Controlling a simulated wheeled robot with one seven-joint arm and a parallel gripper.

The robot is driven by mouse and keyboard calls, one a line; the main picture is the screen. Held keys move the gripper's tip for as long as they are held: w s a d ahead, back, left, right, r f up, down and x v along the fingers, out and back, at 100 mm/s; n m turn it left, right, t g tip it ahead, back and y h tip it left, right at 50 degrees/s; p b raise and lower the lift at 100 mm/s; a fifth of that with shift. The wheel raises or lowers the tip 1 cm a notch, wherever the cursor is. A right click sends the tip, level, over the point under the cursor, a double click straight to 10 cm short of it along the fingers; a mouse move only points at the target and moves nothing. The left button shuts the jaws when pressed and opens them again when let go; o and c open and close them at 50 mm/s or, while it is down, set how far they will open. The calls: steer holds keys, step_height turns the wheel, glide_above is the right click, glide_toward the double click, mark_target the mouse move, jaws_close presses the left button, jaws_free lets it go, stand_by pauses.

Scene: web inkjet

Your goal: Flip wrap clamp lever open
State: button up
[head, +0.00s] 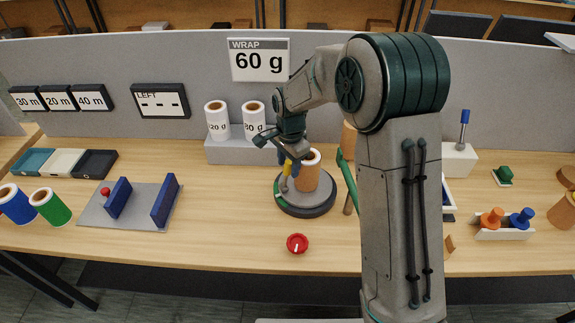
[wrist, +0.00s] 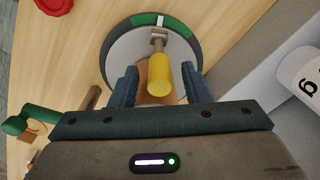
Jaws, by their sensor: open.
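The wrap clamp lever has a yellow grip (wrist: 159,76) on a grey metal arm. It rises from a round dark-rimmed base (head: 310,209) with a green rim section and a white mark. In the head view the yellow lever (head: 287,167) stands roughly upright beside a brown roll (head: 309,176) with a white top. My gripper (wrist: 161,72) is open, its two blue-grey fingers on either side of the yellow grip, with gaps visible at both sides. In the head view my gripper (head: 289,157) is over the base's left part. The roll is mostly hidden in the wrist view.
A red knob (head: 297,243) sits in front of the base. A grey block (head: 231,150) with white rolls stands behind left. A green-handled tool (head: 347,177) is close on the right, partly behind my arm. The table's front middle is mostly clear.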

steer(key=shift+f, duration=0.9)
jaws_close()
steer(key=shift+a, duration=0.15)
